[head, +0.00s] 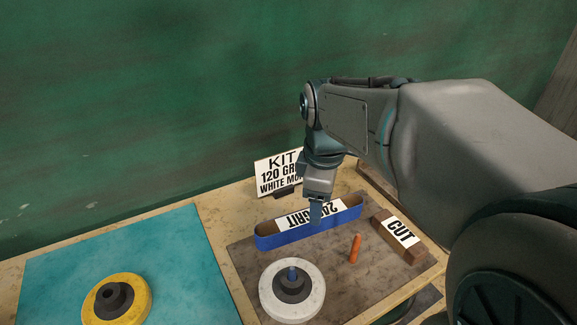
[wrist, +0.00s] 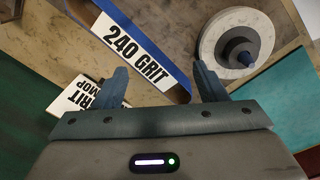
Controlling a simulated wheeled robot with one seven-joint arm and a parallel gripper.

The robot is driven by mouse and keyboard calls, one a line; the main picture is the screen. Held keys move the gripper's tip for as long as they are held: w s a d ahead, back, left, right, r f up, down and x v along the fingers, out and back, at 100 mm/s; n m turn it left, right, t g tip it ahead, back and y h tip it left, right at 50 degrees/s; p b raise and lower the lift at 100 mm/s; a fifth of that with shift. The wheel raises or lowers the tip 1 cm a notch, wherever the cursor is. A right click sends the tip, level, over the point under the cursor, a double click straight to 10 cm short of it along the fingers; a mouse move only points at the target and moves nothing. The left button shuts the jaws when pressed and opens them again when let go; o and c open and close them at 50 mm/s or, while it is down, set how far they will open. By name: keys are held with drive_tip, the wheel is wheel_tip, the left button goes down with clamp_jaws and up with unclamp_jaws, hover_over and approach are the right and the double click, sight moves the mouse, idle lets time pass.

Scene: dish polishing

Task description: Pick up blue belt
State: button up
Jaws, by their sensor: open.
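The blue belt (head: 283,238) is a long flattened loop with a brown inside and a white "240 GRIT" label. It stands on edge on the brown mat at the back of the bench. In the wrist view the belt (wrist: 146,43) runs diagonally, with part cut off by the top edge. My gripper (head: 316,220) points down at the belt's middle in the head view. In the wrist view my gripper (wrist: 160,85) has its fingers spread wide, with the belt's near end between them. Whether the fingers touch the belt is unclear.
A white wheel (head: 291,304) with a dark hub lies in front of the belt. An orange stick (head: 355,248) and a brown "CUT" block (head: 399,236) lie right. A kit sign (head: 278,174) stands behind. A yellow wheel (head: 117,299) lies on the teal mat (head: 150,250).

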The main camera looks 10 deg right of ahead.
drive_tip(key=w+r+n+g, duration=0.1)
drive_tip(key=w+r+n, duration=0.1)
drive_tip(key=w+n, duration=0.45)
drive_tip(key=shift+n, duration=0.65)
drive_tip(key=f, duration=0.2)
drive_tip(key=s+f, duration=0.1)
drive_tip(key=f, duration=0.5)
drive_tip(key=shift+s+d, duration=0.15)
drive_tip(key=shift+s, duration=0.15)
drive_tip(key=f, duration=0.5)
drive_tip(key=shift+w+f+b, duration=0.25)
drive_tip(key=shift+f+b, duration=0.05)
drive_tip(key=c, duration=1.2)
